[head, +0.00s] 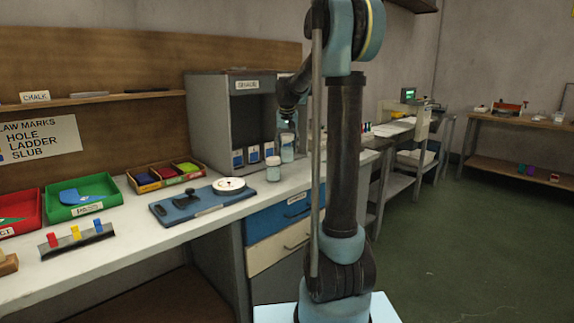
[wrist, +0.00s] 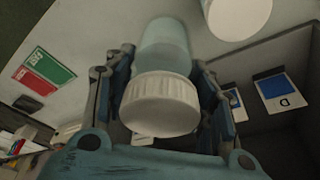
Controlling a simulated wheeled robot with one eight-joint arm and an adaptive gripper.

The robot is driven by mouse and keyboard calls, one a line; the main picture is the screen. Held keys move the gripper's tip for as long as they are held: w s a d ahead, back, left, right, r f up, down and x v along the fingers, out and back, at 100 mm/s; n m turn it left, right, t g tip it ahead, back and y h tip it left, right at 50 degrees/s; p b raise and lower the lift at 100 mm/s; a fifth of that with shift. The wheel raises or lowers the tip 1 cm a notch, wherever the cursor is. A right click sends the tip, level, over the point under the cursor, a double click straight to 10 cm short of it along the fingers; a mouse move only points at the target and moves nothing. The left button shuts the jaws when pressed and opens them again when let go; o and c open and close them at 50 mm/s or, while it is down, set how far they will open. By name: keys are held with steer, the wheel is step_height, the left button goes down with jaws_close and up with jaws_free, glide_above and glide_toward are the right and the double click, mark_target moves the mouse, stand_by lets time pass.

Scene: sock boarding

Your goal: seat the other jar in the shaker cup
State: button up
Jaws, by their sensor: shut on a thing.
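My gripper (head: 287,127) is by the front of the grey cabinet in the head view. In the wrist view its fingers (wrist: 160,85) are shut around a jar (wrist: 158,105) with a ribbed white lid and a pale teal, see-through body. The lid faces the wrist camera. In the head view a white-lidded jar (head: 287,149) shows just below the fingers. A second white-lidded jar (head: 273,170) stands on the bench to the lower left. A white round top (wrist: 238,14) shows at the wrist view's upper right. I cannot make out the shaker cup clearly.
The grey cabinet (head: 209,125) has blue-and-white cards (head: 253,154) along its lower front. A blue board (head: 190,206) with a white dial (head: 229,184) lies to the left. Trays (head: 80,198) and a peg block (head: 77,240) are farther left.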

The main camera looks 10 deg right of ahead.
mark_target(287, 157)
steer(key=shift+f, duration=3)
steer(key=o, duration=1.1)
steer(key=shift+o, duration=0.2)
